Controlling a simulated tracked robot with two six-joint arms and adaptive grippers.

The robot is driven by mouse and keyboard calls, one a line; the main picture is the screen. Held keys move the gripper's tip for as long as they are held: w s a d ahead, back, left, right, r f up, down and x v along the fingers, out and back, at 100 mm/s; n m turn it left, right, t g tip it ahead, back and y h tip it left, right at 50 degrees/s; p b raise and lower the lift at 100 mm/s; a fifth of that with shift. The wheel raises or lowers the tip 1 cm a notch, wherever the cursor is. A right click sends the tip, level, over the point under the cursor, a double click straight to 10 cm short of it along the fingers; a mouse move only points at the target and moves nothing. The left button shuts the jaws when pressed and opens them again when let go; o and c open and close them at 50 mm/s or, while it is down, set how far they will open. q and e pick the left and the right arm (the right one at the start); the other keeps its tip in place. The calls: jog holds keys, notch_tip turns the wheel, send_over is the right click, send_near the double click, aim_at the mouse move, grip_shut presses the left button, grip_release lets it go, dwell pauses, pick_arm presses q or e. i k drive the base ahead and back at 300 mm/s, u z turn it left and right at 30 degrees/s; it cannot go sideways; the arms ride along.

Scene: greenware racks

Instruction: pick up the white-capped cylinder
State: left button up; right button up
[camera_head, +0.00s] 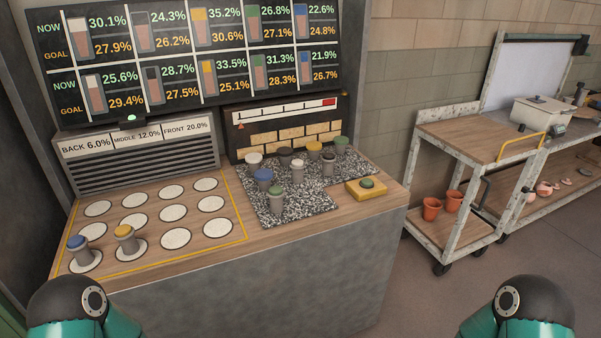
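Several small grey cylinders with coloured caps stand upright on a speckled black-and-white mat (305,204) on the counter. Two have pale caps. One white-capped cylinder (254,161) stands at the back left of the mat, behind a blue-capped cylinder (263,180). The other white-capped cylinder (297,170) stands near the middle, beside a black-capped cylinder (328,167). Its cap is the smaller looking of the two. Neither of my grippers is in view. Only teal and dark parts of my arms show at the bottom left and bottom right.
White discs (176,239) fill the left counter; blue-capped (78,249) and yellow-capped (125,239) cylinders stand there. A cart (460,140) stands right.

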aim_at(298, 167)
jog(key=z, duration=0.2)
jog(key=i, duration=1)
jog(key=u, duration=1.9)
jog(key=k, duration=1.2)
jog(key=z, duration=0.25)
jog(key=i, duration=0.35)
